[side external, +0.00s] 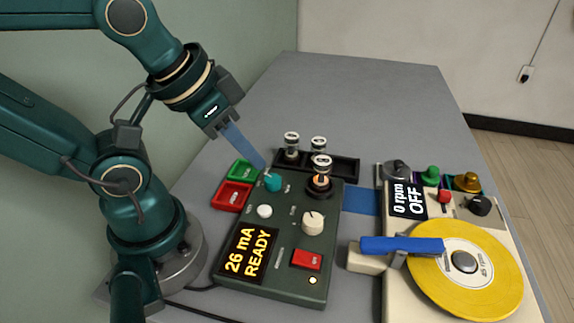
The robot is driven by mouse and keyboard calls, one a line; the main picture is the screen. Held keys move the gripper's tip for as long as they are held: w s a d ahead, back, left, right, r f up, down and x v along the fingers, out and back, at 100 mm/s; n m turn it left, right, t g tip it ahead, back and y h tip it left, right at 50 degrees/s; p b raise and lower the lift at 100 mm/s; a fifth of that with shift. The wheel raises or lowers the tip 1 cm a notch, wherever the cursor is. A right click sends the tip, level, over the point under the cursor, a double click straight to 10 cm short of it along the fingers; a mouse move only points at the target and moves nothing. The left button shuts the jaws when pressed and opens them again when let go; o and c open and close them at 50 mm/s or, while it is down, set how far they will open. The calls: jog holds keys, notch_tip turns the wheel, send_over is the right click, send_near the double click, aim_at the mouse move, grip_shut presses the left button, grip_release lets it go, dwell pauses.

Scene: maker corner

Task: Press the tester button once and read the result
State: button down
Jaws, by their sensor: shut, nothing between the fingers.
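The tester (285,282) is a dark green box in the side external view. Its display (248,254) reads "26 mA READY" in yellow. On its top are a teal button or knob (273,183), a white round button (265,211), a cream knob (313,224) and a red switch (306,259). A small glass tube (321,163) stands upright in a dark socket at the back right, with an orange glow at its base. My gripper (263,168) is shut and empty, its blue fingers pointing down right at the teal control. I cannot tell whether they touch.
Green (244,171) and red (232,196) trays lie left of the tester. The table's back is clear.

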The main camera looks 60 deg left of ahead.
jog(key=a+n+g+h, duration=0.1)
jog(key=n+g+h, duration=0.1)
jog(key=n, duration=0.6)
jog(key=w+a+f+n+g+h, duration=0.1)
jog(key=n+h, duration=0.3)
jog(key=n, duration=0.5)
jog(key=w+a+f+n+g+h, duration=0.1)
jog(key=n+g+h, duration=0.2)
jog(key=n, duration=0.6)
jog(key=shift+w+a, duration=0.1)
